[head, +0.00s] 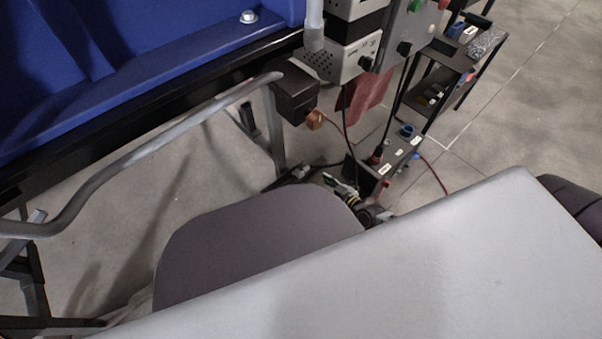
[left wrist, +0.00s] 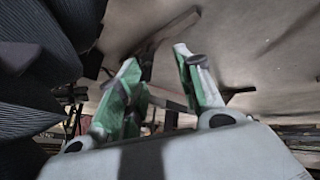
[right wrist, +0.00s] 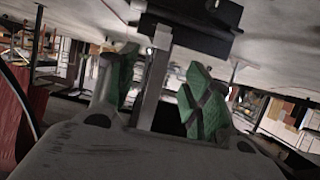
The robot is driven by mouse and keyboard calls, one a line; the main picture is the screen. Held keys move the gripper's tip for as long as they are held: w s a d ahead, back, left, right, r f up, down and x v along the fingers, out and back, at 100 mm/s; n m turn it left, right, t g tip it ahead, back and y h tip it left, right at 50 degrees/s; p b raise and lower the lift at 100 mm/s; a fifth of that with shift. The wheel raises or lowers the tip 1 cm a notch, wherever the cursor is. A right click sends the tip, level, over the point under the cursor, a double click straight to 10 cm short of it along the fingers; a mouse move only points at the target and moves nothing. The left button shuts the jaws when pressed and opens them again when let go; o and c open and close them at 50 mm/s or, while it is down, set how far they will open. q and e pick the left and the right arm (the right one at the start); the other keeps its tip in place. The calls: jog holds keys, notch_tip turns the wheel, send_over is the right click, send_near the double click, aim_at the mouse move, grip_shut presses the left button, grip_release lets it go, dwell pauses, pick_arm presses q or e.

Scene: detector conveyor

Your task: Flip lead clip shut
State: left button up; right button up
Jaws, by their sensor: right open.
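A dark box (head: 295,92) hangs at the end of the grey bent pipe, with a copper-brown plug-like piece (head: 315,119) and a thin cord at its lower side. I cannot make out a lead clip for certain. My right gripper (head: 342,188) is small and partly hidden behind my pale arm, left of a black socket box (head: 385,165). In the right wrist view, my right gripper (right wrist: 162,95) is open, green pads apart, with a grey metal bar (right wrist: 153,80) showing between them. My left gripper (left wrist: 160,85) is open and empty in the left wrist view.
A blue conveyor side (head: 140,60) and the bent pipe (head: 160,145) fill the left. A control unit (head: 345,58), a red cloth (head: 372,92) and a black rack (head: 440,85) stand at the back. Cables cross the floor near the socket box. Open floor (head: 530,110) lies to the right.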

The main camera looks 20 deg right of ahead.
aim_at(301, 173)
jog(key=b+x, duration=0.4)
jog(key=x, duration=0.7)
jog(key=shift+w+a+f+b, duration=0.15)
jog(key=shift+w+f+b, duration=0.05)
jog(key=shift+w+b, duration=0.1)
jog(key=shift+w+a+f, duration=0.1)
jog(key=shift+w+f, duration=0.05)
jog(key=shift+w, duration=0.25)
jog(key=c, duration=0.9)
jog(key=shift+c, duration=0.7)
jog(key=shift+o, duration=0.2)
pick_arm(q)
jog(key=shift+h, duration=0.4)
jog(key=f, duration=0.3)
jog(key=d+f, duration=0.1)
jog(key=shift+w+f, duration=0.25)
